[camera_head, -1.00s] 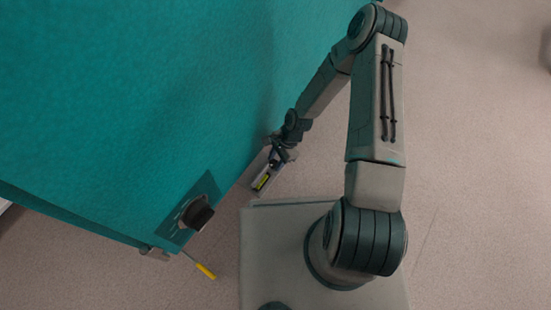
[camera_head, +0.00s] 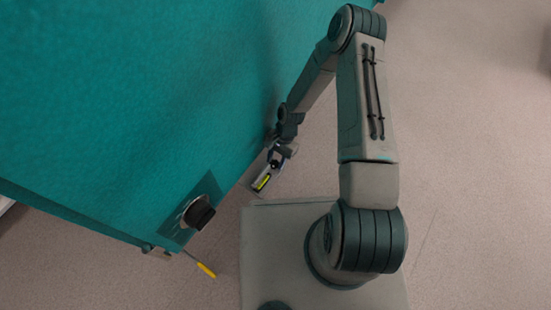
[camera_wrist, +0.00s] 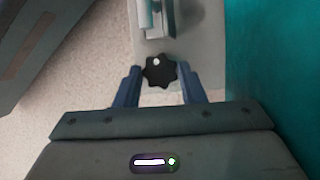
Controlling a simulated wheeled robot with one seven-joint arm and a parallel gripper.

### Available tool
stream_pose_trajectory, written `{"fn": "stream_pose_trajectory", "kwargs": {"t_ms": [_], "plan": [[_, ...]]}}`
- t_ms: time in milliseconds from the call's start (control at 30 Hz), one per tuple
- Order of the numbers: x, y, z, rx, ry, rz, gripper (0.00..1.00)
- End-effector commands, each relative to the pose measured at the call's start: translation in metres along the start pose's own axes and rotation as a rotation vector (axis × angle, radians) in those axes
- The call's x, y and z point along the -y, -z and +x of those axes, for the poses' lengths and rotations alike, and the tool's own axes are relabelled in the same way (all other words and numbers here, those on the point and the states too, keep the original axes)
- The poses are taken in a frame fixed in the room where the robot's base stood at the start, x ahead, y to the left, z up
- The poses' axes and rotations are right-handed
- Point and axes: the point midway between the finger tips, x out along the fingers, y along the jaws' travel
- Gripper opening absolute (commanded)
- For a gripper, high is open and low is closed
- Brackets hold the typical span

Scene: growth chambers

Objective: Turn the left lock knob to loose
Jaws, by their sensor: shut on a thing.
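In the wrist view a black lobed lock knob (camera_wrist: 159,70) with a pale dot sits between the two blue fingers of my gripper (camera_wrist: 160,82). The fingers are shut on the knob's sides. The knob is in front of a pale grey plate (camera_wrist: 207,65) that carries a light teal and grey fitting (camera_wrist: 153,17). In the head view my gripper (camera_head: 276,160) is small, close beside the teal wall, and the knob cannot be made out there. The knob's markings, if any, are not readable.
A large teal cabinet (camera_head: 130,100) fills the left of the head view. A dark panel on it has a black round dial (camera_head: 198,212). A yellow-handled tool (camera_head: 206,270) shows below the dial. A device with a yellow stripe (camera_head: 263,181) is by my gripper. Floor at right is clear.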

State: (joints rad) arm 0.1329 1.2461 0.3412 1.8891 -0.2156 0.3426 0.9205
Motion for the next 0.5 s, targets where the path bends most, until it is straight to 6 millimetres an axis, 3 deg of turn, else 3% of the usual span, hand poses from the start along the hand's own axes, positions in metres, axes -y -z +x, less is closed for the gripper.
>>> {"fn": "stream_pose_trajectory", "kwargs": {"t_ms": [233, 267, 300, 500], "plan": [[0.0035, 0.0021, -0.002, -0.007, 0.009, -0.001, 0.13], [0.0035, 0.0021, -0.002, -0.007, 0.009, -0.001, 0.44], [0.0033, 0.002, -0.002, -0.007, 0.008, 0.0, 0.56], [0.0022, 0.0011, -0.0012, -0.004, 0.005, 0.0, 0.58]]}}
